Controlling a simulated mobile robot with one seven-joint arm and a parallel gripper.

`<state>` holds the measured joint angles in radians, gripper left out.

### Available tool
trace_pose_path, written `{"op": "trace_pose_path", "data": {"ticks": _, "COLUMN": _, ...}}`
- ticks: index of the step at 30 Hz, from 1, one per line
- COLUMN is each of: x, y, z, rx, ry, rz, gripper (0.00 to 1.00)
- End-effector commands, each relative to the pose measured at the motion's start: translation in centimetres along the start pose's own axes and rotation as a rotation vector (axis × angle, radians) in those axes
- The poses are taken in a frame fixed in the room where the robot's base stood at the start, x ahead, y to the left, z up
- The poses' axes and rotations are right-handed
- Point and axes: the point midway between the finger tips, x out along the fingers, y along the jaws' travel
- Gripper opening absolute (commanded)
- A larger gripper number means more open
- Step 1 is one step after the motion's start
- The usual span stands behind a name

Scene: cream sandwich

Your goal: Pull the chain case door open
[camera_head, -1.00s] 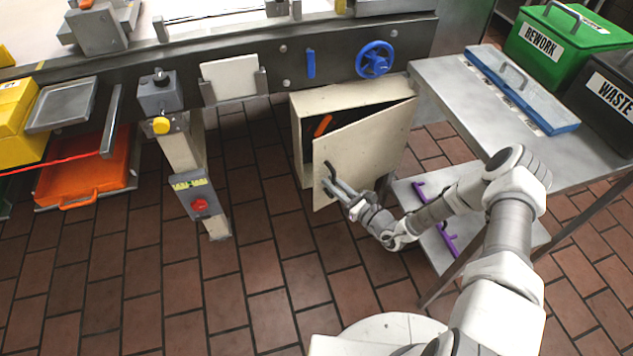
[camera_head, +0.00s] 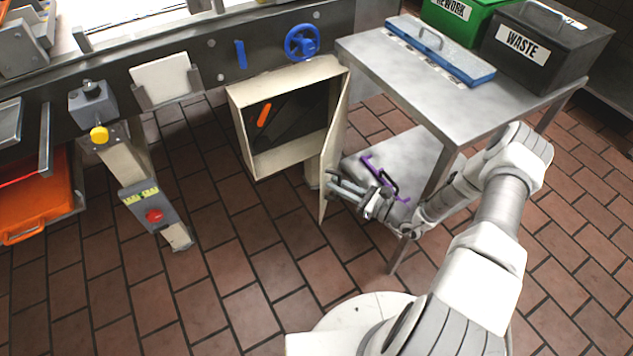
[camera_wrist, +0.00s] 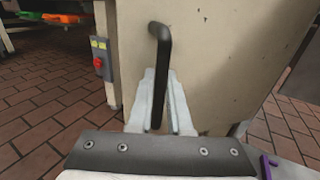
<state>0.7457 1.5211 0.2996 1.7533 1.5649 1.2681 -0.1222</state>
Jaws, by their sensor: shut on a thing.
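The chain case (camera_head: 258,160) is a cream box under the machine's dark rail. Its door (camera_head: 336,140) is hinged on the right and stands wide open, nearly edge-on in the head view. An orange handle (camera_head: 264,115) shows against the dark inside. My gripper (camera_head: 333,184) is at the outer face of the door, low down. In the wrist view, my gripper (camera_wrist: 160,102) is shut on the black bent door handle (camera_wrist: 160,50), with a finger on each side of it. The door face (camera_wrist: 220,50) fills much of that view.
A steel table (camera_head: 440,95) stands right of the door, with a blue-framed lid (camera_head: 440,50), a green REWORK bin (camera_head: 460,15) and a black WASTE bin (camera_head: 540,50) on it. A purple bar (camera_head: 380,178) lies on its lower shelf. The tiled floor in front is clear.

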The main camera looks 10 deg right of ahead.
Motion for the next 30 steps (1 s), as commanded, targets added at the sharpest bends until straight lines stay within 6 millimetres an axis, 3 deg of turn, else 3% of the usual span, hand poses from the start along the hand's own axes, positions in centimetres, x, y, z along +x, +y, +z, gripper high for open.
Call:
{"op": "trace_pose_path", "data": {"ticks": 3, "x": -2.1, "y": -0.9, "z": -0.2, "rx": 0.003, "ry": 0.002, "rz": 0.001, "gripper": 0.00}}
{"op": "trace_pose_path", "data": {"ticks": 10, "x": -4.5, "y": -2.4, "z": -0.2, "rx": 0.003, "ry": 0.001, "rz": 0.002, "gripper": 0.00}}
{"op": "trace_pose_path", "data": {"ticks": 28, "x": -5.4, "y": -3.0, "z": -0.2, "rx": 0.004, "ry": 0.003, "rz": 0.003, "gripper": 0.00}}
{"op": "trace_pose_path", "data": {"ticks": 29, "x": -5.4, "y": -3.0, "z": -0.2, "rx": 0.004, "ry": 0.003, "rz": 0.003, "gripper": 0.23}}
{"op": "trace_pose_path", "data": {"ticks": 30, "x": -5.4, "y": -3.0, "z": -0.1, "rx": 0.004, "ry": 0.002, "rz": 0.003, "gripper": 0.30}}
